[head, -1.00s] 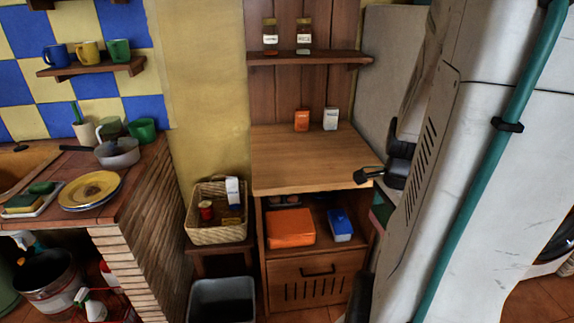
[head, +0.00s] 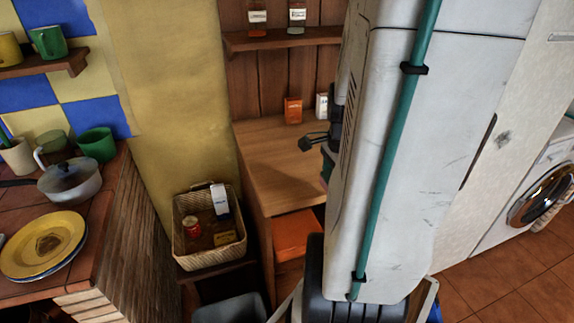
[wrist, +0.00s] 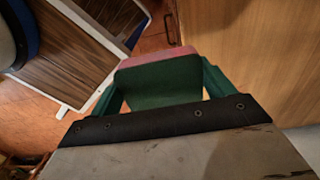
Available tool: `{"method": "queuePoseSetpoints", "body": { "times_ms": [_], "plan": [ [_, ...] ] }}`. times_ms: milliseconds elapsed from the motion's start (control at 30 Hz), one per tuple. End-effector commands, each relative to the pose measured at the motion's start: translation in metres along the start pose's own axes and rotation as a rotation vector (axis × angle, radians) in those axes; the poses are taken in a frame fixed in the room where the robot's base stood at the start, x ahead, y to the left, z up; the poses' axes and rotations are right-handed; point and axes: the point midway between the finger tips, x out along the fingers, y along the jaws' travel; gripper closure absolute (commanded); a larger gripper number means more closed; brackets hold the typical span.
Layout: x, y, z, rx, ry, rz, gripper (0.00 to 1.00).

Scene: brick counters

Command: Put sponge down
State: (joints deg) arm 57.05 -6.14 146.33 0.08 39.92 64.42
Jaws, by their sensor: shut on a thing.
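A sponge (wrist: 158,88), green with a pink edge, fills the space between the fingers of my gripper (wrist: 160,76) in the wrist view. My gripper is shut on it. In the head view my white arm hides most of the gripper. A small pinkish part of what looks like the sponge (head: 327,170) shows at the arm's left edge, by the right side of the wooden counter (head: 270,150). I cannot tell how high it is above or beside the counter top.
An orange box (head: 292,125) and a white box (head: 321,106) stand at the counter's back. A wicker basket (head: 181,243) with items stands to the left. An orange bin (head: 294,236) sits on the shelf below. The counter's visible middle is clear. A washing machine (head: 535,190) is at the right.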

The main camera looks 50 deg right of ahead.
Motion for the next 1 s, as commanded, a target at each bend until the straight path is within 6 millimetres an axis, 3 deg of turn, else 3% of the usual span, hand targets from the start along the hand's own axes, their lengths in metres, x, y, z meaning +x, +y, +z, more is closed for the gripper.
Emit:
{"method": "queuePoseSetpoints", "body": {
  "times_ms": [500, 600, 833, 1000],
  "plan": [
    [0.013, -0.122, 0.027, -0.002, 0.0, 0.0, 0.44],
    [0.014, -0.139, 0.031, 0.0, 0.0, 0.0, 0.44],
    [0.02, -0.152, 0.036, -0.001, 0.0, 0.0, 0.44],
    [0.043, -0.151, 0.035, -0.001, 0.0, 0.002, 0.44]
  ]
}}
